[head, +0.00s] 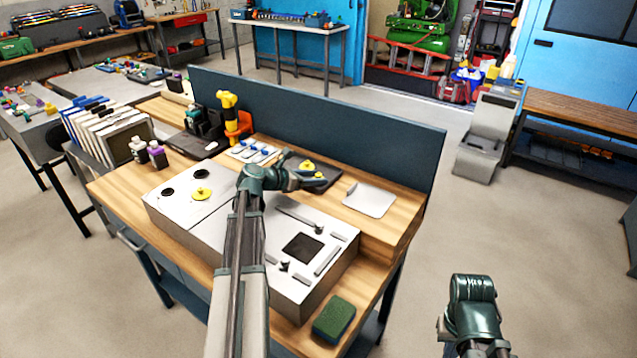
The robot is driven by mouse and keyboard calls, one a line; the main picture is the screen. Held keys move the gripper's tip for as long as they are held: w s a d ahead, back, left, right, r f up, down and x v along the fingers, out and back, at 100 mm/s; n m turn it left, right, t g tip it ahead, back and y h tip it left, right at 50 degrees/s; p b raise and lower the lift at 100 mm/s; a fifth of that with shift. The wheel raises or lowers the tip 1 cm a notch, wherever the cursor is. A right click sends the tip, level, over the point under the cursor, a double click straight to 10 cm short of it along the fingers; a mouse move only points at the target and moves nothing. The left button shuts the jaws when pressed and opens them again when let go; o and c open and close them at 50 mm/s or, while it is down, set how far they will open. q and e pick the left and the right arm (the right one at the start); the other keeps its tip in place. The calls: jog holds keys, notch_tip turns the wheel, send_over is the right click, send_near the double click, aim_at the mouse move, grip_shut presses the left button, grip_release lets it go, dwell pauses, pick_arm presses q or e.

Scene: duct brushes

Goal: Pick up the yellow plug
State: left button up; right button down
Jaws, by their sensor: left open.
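One yellow plug (308,167) lies on a dark flat tray (328,169) at the back of the workbench. Another yellow plug (202,194) sits on the top left part of the grey metal box (172,212), near two dark round holes. My left gripper (319,175) reaches in over the back of the box, with its open fingers pointing right, close to the plug on the tray. Nothing shows between the fingers, and I cannot tell whether they touch the plug. My right arm shows at the lower right, but its gripper is out of view.
Blue-tipped brushes (255,151) lie on a white tray behind my left arm. A light grey plate (369,198) lies to the right. A green sponge (334,319) lies at the front corner. A yellow-and-black tool (229,108) stands behind, before the dark back panel (370,125).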

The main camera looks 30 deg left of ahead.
pick_arm(q)
grip_shut()
jog(key=shift+r, duration=0.1)
jog(key=shift+r+p, duration=0.4)
jog(key=shift+p, duration=0.1)
notch_tip(320, 180, up, 3)
jog(key=p, duration=0.2)
jog(key=shift+f+p, duration=0.15)
jog(key=shift+p, duration=0.2)
jog(key=s, duration=0.5)
jog(key=s+r+p, duration=0.1)
jog(key=s, duration=0.4)
jog(key=s+a, duration=0.1)
jog(key=s, duration=0.5)
jog(key=shift+a+r, duration=0.1)
jog(key=shift+r, duration=0.1)
jog(key=shift+s, duration=0.1)
